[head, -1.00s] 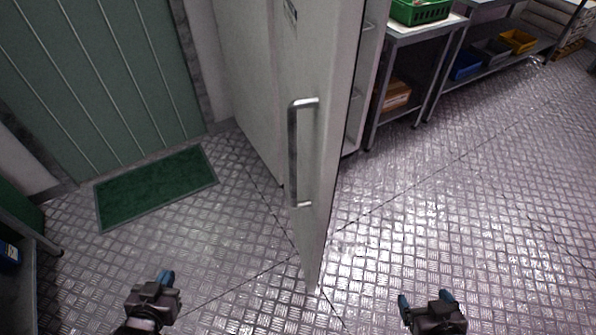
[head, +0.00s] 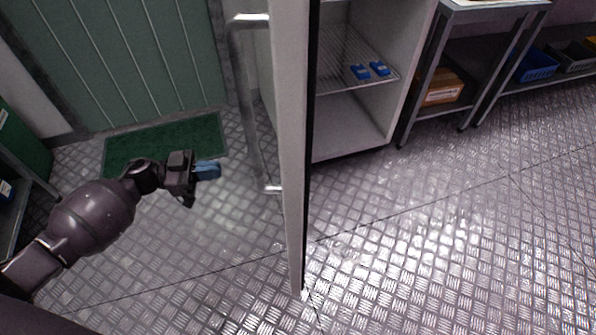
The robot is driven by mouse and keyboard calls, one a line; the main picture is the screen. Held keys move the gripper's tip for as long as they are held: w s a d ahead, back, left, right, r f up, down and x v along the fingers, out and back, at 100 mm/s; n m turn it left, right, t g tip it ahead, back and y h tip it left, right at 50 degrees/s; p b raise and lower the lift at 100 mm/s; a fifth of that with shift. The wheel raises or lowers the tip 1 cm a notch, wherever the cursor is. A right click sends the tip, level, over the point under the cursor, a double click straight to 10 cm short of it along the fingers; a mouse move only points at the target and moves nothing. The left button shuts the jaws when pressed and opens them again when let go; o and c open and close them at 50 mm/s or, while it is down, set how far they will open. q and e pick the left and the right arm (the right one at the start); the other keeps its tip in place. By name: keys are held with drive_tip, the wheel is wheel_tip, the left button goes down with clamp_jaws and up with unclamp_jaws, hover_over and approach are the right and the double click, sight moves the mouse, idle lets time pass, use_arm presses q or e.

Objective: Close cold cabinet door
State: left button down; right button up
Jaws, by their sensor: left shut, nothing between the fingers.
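The cold cabinet door (head: 291,150) stands open, seen nearly edge-on in the middle of the head view. Its long metal handle (head: 247,110) is on the door's left face. To the right of the door the cabinet interior (head: 350,125) shows, with a wire shelf (head: 345,85) bearing blue items (head: 370,71). My left gripper (head: 208,171) has blue fingertips, is shut and empty, and is left of the handle, apart from it in the picture. My right gripper is out of view.
A green mat (head: 130,148) lies on the floor before a green panelled door (head: 120,60). Metal racks with a cardboard box (head: 443,88) and a blue bin (head: 537,66) stand right of the cabinet. The metal floor (head: 430,240) at right is clear.

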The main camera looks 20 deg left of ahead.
use_arm(q)
drive_tip(key=w+d+g+b, duration=0.1)
drive_tip(key=w+d, duration=0.3)
drive_tip(key=d, duration=0.9)
drive_tip(key=shift+w+d+f+m+g+b, duration=0.2)
drive_tip(key=shift+d+f+m+g+b, duration=0.15)
drive_tip(key=shift+b, duration=0.25)
drive_tip(key=shift+r, duration=0.15)
